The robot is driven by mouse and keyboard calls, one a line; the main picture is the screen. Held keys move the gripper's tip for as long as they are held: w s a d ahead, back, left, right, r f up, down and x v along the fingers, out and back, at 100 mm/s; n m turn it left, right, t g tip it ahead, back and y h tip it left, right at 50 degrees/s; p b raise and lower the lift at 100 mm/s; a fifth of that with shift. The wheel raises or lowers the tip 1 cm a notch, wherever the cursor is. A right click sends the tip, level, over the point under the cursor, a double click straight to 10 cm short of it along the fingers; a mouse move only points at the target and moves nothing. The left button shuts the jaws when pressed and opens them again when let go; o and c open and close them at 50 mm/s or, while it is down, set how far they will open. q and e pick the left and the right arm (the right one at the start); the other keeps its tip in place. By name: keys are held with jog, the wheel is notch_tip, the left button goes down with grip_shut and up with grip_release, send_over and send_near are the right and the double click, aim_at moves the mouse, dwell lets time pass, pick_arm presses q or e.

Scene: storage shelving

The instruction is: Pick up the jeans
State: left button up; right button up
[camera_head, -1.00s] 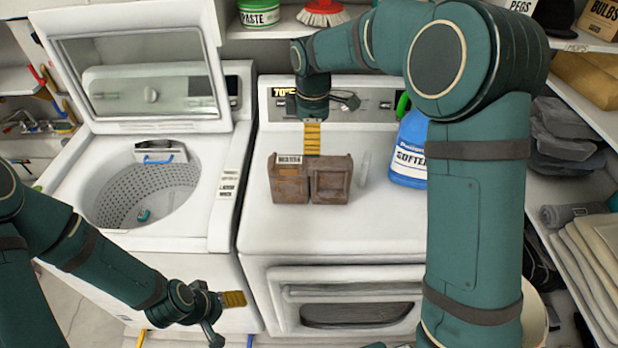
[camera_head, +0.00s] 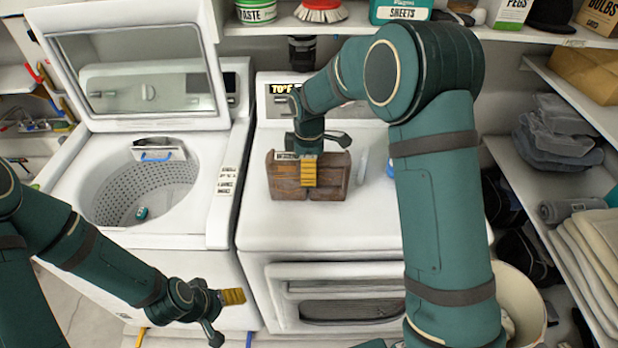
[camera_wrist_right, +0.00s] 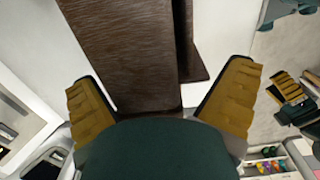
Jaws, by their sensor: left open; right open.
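A folded stack of grey-blue cloth (camera_head: 556,130), which looks like the jeans, lies on the right-hand shelf in the head view. My right gripper (camera_head: 309,170) is far to its left, above the dryer top at a brown wooden box (camera_head: 285,188). The right wrist view shows this gripper (camera_wrist_right: 165,100) with its yellow fingers spread and the box's brown surface between and beyond them. I cannot tell whether they touch the box. My left gripper (camera_head: 228,300) is open and empty in front of the machines. It also shows in the right wrist view (camera_wrist_right: 290,92).
The open washer (camera_head: 215,185) stands left of the dryer (camera_head: 350,225). A rolled grey cloth (camera_head: 570,208) and folded beige cloths (camera_head: 592,262) lie on a lower right shelf. A upper back shelf holds a paste tub (camera_head: 256,11) and a red brush (camera_head: 321,10).

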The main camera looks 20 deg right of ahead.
jog(key=c, duration=1.5)
